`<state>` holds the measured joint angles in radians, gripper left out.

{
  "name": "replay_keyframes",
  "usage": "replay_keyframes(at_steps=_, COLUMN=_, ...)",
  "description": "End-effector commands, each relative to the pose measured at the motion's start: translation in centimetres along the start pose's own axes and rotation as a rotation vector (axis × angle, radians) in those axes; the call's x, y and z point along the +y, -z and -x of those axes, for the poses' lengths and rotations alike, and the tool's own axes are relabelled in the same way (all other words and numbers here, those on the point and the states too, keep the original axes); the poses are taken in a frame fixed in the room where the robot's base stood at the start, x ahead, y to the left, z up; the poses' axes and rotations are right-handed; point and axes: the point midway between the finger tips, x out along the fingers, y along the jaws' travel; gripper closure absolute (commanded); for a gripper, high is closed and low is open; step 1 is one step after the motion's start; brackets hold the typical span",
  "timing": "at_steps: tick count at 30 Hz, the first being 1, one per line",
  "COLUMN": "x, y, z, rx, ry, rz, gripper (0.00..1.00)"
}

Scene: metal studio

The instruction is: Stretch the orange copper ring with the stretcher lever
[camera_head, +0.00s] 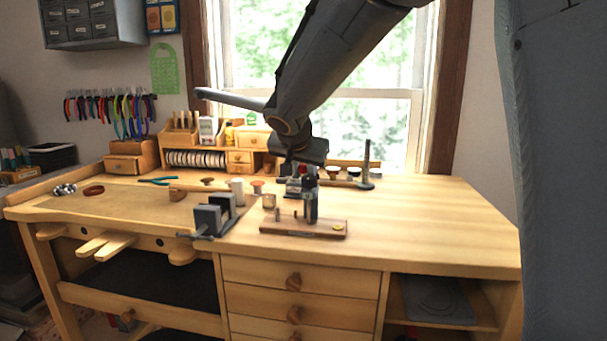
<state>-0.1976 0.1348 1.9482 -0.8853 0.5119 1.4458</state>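A small tool that looks like the stretcher stands upright near the bench's front edge, with a wooden base (290,226) and a dark post (311,205). A small yellow-orange round piece (338,227) lies on the base's right end; I cannot tell whether it is the copper ring. No lever is clearly distinguishable. My gripper (300,188) points down at or just behind the top of the post. Its fingers are small and overlap the tool, so I cannot tell whether they touch it or hold anything.
A grey vise (208,222) stands left of the stretcher. A dark upright rod on a base (367,165) stands behind right. Small cups and a white cylinder (237,191) stand nearby. Green-handled pliers (158,181) lie at the left. The bench's right side (440,220) is clear.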

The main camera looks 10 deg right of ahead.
Motion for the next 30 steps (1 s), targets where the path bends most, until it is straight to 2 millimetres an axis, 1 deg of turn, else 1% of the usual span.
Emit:
replay_keyframes(at_steps=5, x=-0.1, y=0.0, z=2.3, rx=0.002, ry=0.004, rz=-0.001, gripper=0.74)
replay_keyframes(at_steps=9, x=-0.2, y=0.0, z=4.7, rx=0.002, ry=0.005, rz=0.001, gripper=0.74)
replay_keyframes(at_steps=12, x=-0.2, y=0.0, z=6.1, rx=0.001, ry=0.005, rz=0.001, gripper=0.74)
replay_keyframes(at_steps=15, x=-0.2, y=-0.1, z=7.0, rx=0.001, ry=0.005, rz=0.002, gripper=0.74)
replay_keyframes(at_steps=19, x=-0.1, y=-0.1, z=7.6, rx=0.000, ry=0.003, rz=0.001, gripper=0.74)
replay_keyframes(at_steps=26, x=-0.1, y=-0.1, z=7.6, rx=-0.001, ry=0.003, rz=0.002, gripper=0.74)
replay_keyframes(at_steps=30, x=-0.1, y=0.4, z=8.1, rx=-0.006, ry=-0.002, rz=0.005, gripper=0.98)
